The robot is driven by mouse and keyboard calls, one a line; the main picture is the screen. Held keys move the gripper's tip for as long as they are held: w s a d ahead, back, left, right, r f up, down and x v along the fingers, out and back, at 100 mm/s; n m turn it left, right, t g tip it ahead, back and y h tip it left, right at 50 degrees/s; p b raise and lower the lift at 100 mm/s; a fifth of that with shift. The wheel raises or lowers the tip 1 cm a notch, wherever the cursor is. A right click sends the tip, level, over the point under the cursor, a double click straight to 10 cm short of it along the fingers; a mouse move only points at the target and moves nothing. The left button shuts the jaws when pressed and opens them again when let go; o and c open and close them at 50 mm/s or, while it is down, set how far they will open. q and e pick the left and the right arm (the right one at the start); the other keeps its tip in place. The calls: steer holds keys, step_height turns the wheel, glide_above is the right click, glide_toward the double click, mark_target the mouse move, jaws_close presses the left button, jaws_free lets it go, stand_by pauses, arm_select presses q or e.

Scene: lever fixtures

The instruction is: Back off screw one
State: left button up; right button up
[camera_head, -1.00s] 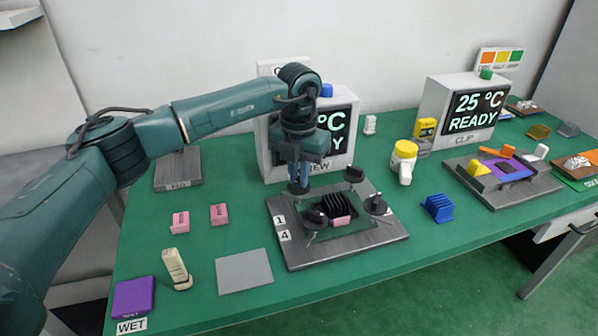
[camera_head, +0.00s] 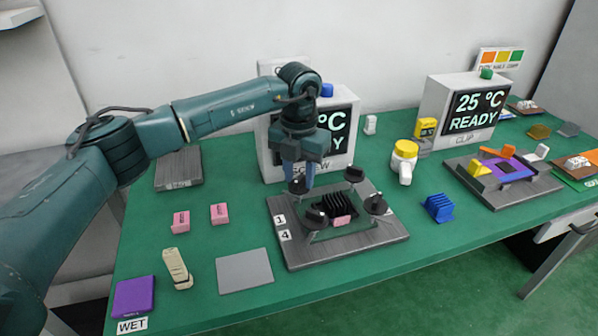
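The screw fixture is a dark grey plate (camera_head: 370,241) with a frame and several black knobs around a black finned part with a pink block (camera_head: 341,221). Screw one is likely the back-left knob (camera_head: 298,187), nearest the "1" label (camera_head: 280,219). Other knobs stand at back right (camera_head: 354,174), front right (camera_head: 375,204) and front left (camera_head: 316,218). My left gripper (camera_head: 298,180) points down just above the back-left knob, its blue fingers apart with a gap between them. Whether they touch the knob is hard to tell. My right gripper is out of view.
A white station with a screen (camera_head: 338,133) stands close behind the fixture, partly hidden by my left arm. Pink blocks (camera_head: 219,213), a beige tool (camera_head: 177,268) and a grey pad (camera_head: 244,271) lie left. A yellow-and-white bottle (camera_head: 403,162) and blue finned part (camera_head: 438,207) stand right.

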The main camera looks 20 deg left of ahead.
mark_target(299, 178)
arm_select(q)
step_height(299, 178, up, 13)
stand_by(0.5)
